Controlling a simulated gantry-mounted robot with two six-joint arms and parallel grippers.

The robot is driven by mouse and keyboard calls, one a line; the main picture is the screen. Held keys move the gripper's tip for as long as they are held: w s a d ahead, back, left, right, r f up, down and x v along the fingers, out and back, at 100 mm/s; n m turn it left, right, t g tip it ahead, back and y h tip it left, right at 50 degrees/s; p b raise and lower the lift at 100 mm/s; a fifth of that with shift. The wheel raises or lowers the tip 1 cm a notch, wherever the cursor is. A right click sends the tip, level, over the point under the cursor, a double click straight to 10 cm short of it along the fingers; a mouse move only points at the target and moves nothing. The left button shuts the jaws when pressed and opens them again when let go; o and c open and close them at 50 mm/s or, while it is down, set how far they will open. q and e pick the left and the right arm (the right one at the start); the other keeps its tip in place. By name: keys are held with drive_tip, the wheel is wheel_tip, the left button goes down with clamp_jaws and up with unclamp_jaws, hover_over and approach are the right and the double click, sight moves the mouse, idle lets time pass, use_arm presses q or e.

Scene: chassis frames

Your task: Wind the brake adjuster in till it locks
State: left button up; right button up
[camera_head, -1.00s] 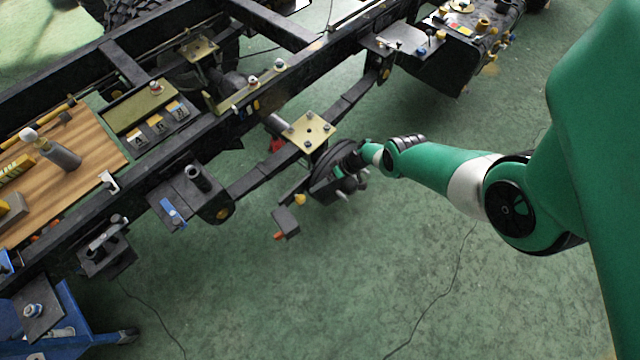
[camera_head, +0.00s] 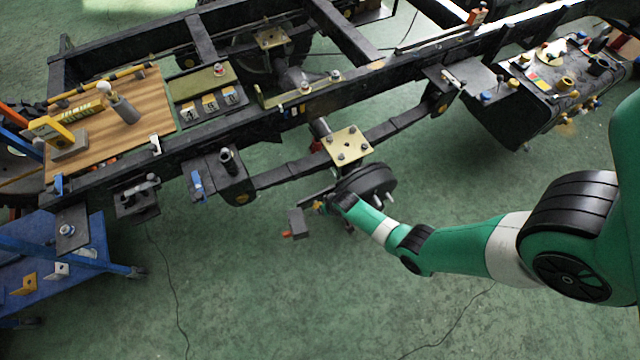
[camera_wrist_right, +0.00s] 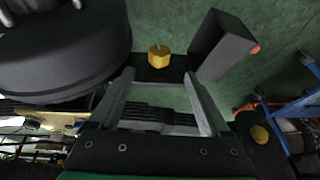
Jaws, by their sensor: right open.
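The brake adjuster appears to be the yellow hexagonal knob (camera_wrist_right: 160,56) on a dark bracket beside the black brake drum (camera_wrist_right: 70,50). In the head view the knob (camera_head: 319,206) is small and partly covered by my right gripper (camera_head: 334,203). The drum (camera_head: 368,182) is just behind the gripper. In the right wrist view my right gripper (camera_wrist_right: 158,78) is open, with nothing between its fingers. The knob lies just beyond the fingertips, between their lines; contact cannot be told. My left gripper is not in view.
A dark block (camera_wrist_right: 224,45) with an orange tip stands close to the right finger; it also shows in the head view (camera_head: 298,222). The chassis rail (camera_head: 300,118) and a brass plate (camera_head: 347,146) are above the drum. A blue cart (camera_head: 60,255) stands left. Open floor lies in front.

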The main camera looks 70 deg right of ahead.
sight(317, 205)
drive_tip(key=b+x, duration=0.8)
drive_tip(key=x, duration=0.2)
clamp_jaws()
drive_tip(key=shift+s+d+y, duration=0.1)
drive_tip(key=shift+y, duration=0.2)
